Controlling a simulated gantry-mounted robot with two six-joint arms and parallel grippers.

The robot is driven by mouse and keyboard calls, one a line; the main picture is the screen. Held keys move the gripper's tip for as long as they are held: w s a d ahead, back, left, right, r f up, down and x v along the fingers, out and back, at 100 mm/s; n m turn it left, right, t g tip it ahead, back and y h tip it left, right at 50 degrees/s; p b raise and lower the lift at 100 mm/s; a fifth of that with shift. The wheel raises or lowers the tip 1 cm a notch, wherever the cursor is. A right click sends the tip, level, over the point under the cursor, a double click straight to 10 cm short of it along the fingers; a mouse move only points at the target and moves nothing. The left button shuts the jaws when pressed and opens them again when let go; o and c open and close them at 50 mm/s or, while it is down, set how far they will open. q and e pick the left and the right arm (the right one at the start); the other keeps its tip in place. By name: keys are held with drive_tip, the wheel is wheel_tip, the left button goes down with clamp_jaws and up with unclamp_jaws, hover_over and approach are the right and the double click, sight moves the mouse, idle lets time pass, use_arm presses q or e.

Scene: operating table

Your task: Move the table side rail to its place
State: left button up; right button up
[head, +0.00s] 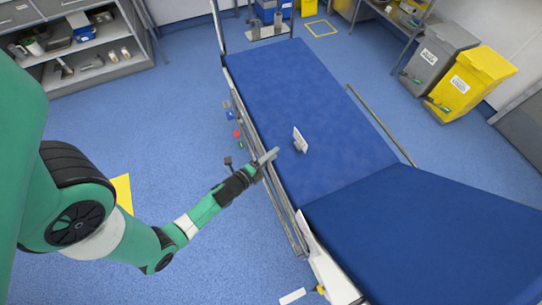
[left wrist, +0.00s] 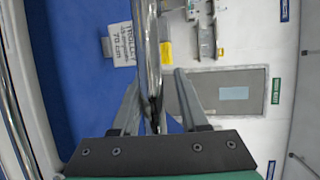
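The blue operating table (head: 290,85) runs up the middle of the head view. Its metal side rail (head: 285,208) lies along the left edge, low beside the mattress. My left gripper (head: 268,157) is at this rail, about midway along the table. In the left wrist view a chrome bar of the rail (left wrist: 151,60) passes between the two fingers of the left gripper (left wrist: 157,98). The fingers stand apart, with a gap visible on each side of the bar. My right gripper is not in view.
A second rail (head: 381,125) runs along the table's right side. A small white sign (head: 300,140) stands on the mattress; it also shows in the left wrist view (left wrist: 118,43). Grey (head: 438,55) and yellow (head: 470,85) bins stand at right. Shelves (head: 90,60) stand upper left.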

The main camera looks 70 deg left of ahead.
use_arm(q)
drive_tip(key=shift+s, duration=0.1)
idle(0.3)
drive_tip(key=p+v, duration=0.3)
drive_tip(key=v, duration=0.8)
drive_tip(key=shift+s+d+p, duration=0.15)
drive_tip(key=shift+d+p, duration=0.05)
drive_tip(key=shift+p, duration=0.2)
